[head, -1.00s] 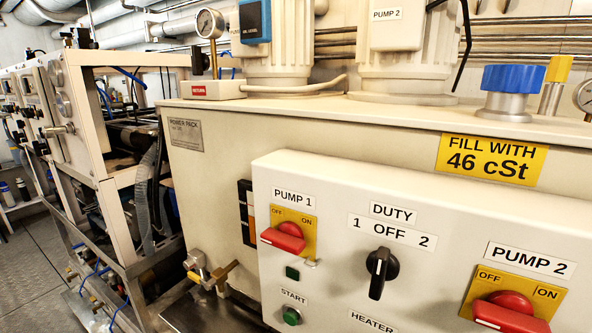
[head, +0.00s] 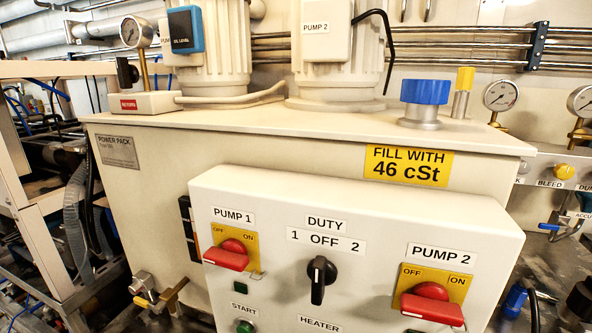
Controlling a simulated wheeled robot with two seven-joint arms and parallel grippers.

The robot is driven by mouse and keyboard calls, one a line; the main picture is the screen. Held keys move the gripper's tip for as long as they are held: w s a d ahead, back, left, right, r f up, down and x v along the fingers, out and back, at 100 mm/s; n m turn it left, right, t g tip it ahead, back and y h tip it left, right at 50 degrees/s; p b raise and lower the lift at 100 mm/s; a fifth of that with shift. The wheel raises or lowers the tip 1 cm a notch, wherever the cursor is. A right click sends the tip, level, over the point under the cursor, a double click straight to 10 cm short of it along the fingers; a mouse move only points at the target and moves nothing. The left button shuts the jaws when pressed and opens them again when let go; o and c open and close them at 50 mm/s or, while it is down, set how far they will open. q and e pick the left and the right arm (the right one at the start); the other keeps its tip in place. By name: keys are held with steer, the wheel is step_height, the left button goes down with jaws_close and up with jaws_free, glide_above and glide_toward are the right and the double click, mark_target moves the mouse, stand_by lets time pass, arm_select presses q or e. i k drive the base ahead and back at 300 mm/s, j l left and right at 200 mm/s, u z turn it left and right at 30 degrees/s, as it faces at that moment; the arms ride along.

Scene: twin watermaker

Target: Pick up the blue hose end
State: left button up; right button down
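A blue cylindrical fitting (head: 514,300) with a dark lead or hose beside it lies at the lower right of the head view, right of the control box. It looks like a hose end, but it is small and I cannot tell for certain. Neither of my grippers shows in the head view.
The power pack tank (head: 290,140) and its white control box (head: 350,210) fill the middle. A blue filler cap (head: 425,92) stands on top. A black cylinder (head: 580,300) stands at the lower right. A grey surface (head: 545,262) right of the box has some bare room.

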mark_target(517, 296)
steer(key=z, duration=1.35)
